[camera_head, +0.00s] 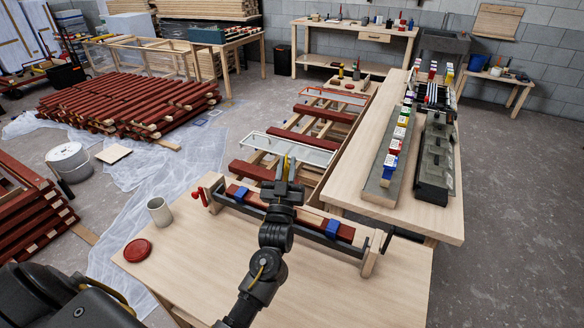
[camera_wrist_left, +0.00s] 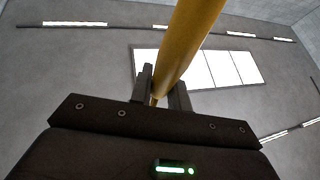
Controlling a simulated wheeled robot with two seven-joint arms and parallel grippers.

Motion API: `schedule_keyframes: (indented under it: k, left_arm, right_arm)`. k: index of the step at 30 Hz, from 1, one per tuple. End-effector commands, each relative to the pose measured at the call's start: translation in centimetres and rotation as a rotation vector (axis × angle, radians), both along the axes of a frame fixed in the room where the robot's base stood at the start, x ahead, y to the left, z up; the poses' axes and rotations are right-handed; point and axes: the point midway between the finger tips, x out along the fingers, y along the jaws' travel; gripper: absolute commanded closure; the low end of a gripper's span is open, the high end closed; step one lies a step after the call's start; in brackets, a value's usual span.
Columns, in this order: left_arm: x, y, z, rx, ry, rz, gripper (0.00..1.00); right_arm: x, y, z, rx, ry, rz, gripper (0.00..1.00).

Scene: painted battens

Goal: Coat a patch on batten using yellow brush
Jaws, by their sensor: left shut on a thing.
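My left gripper (camera_head: 285,184) is above the near wooden table, shut on the yellow brush (camera_head: 287,166). In the left wrist view, the brush's yellow handle (camera_wrist_left: 186,48) stands between the two fingers (camera_wrist_left: 163,92) and runs up out of the frame. The bristles cannot be made out. I cannot tell whether the brush touches the batten. My right gripper is not in view.
A beige cup (camera_head: 159,211) and a round red lid (camera_head: 137,250) stand on the table's left side. A side bench (camera_head: 345,192) at right carries racks of coloured items. A rack of red battens (camera_head: 311,130) lies behind. The table's front is clear.

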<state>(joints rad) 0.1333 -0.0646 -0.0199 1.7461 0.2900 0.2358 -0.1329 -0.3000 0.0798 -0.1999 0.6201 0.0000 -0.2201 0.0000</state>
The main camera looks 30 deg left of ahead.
Motion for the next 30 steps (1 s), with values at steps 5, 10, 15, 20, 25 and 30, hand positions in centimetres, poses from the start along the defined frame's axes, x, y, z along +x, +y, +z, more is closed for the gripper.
schedule_keyframes:
  k: [5,10,15,20,25,30]
  left_arm:
    - [0.0,1.5,0.0,0.0,0.0,0.001,1.0]
    - [0.0,1.8,-0.1,0.0,0.0,0.0,1.0]
    - [0.0,2.3,-0.1,0.001,0.0,0.0,1.0]
    - [-0.1,3.6,-0.1,0.002,0.001,0.002,1.0]
    - [-0.1,4.9,-0.2,0.001,0.001,0.0,1.0]
    - [-0.1,5.1,-0.2,0.0,0.001,0.0,1.0]
  right_arm:
    - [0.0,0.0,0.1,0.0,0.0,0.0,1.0]
    - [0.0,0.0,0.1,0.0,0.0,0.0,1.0]
    - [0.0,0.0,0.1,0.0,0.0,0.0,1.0]
    - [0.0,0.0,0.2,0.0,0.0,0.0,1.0]
    - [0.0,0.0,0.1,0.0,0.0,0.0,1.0]
    - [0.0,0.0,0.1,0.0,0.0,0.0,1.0]
